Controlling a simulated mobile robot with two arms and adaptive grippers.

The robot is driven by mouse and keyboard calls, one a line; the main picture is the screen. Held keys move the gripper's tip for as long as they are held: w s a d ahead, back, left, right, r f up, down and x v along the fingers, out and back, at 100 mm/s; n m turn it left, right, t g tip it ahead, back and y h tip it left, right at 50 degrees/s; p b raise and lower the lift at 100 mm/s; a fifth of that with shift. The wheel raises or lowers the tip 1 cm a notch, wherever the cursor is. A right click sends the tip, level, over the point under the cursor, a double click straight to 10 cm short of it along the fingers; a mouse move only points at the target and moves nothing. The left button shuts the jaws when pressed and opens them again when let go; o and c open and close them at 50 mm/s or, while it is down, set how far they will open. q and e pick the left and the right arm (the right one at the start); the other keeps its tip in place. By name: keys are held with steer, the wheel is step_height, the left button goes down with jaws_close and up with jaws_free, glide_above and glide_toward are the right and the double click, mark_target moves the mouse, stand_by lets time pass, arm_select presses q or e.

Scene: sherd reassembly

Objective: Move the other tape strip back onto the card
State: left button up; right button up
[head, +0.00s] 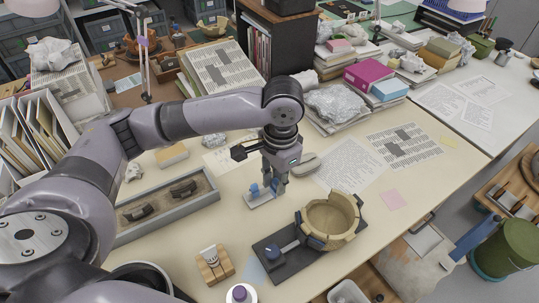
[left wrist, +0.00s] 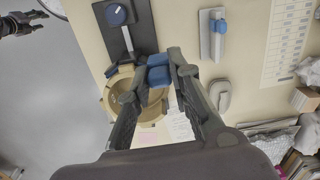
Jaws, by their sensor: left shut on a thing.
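My left gripper (head: 276,182) is shut on a blue tape strip (left wrist: 158,68), which shows between its fingertips in the left wrist view. In the head view, the gripper points down by the right end of the pale card (head: 262,200). The card (left wrist: 206,45) carries another blue strip (left wrist: 219,26). The tan bowl (head: 338,208) stands on a dark base with a blue knob (head: 274,252), with blue pieces at its left side. In the left wrist view, the fingers partly cover the bowl (left wrist: 118,84). My right gripper (left wrist: 22,22) shows small at the upper left there.
A sand tray (head: 205,199) with two dark sherds lies left of the card. A grey rounded object (head: 305,165) lies behind right of the gripper. A wooden block (head: 213,268) and a purple-topped jar (head: 240,293) stand in front. Printed sheets (head: 345,170) lie behind the bowl.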

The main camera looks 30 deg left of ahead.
arm_select(q)
steer(key=w+a+f+m+p, duration=0.1)
steer(key=w+a+f+m, duration=0.1)
steer(key=m, duration=0.4)
steer(key=w+a+f+m, duration=0.3)
steer(key=w+f+m, duration=0.2)
steer(key=w+m, duration=0.1)
steer(key=w+a+f+m+p, duration=0.1)
steer(key=w+a+f+m, duration=0.1)
steer(key=m, duration=0.4)
steer(key=shift+w+a+f+m+t+y+p, duration=0.1)
steer(key=shift+w+f+m+t+y+p, duration=0.1)
steer(key=shift+w+f, duration=0.25)
steer(key=shift+w+a+f+m+t+y+p, duration=0.1)
steer(key=shift+w+f+m+p, duration=0.1)
steer(key=shift+w, duration=0.3)
steer(key=shift+d+f+b, duration=0.1)
steer(key=shift+f+b, duration=0.75)
steer(key=shift+b, duration=0.2)
step_height(320, 180, down, 2)
steer(key=b, duration=0.3)
steer(key=shift+f, duration=0.2)
steer(key=shift+r+p, duration=0.15)
steer(key=shift+p, duration=0.4)
arm_select(e)
steer(key=shift+s+d+f, duration=0.25)
steer(key=shift+d+f, duration=0.25)
steer(key=shift+d, duration=0.3)
steer(key=shift+a, duration=0.1)
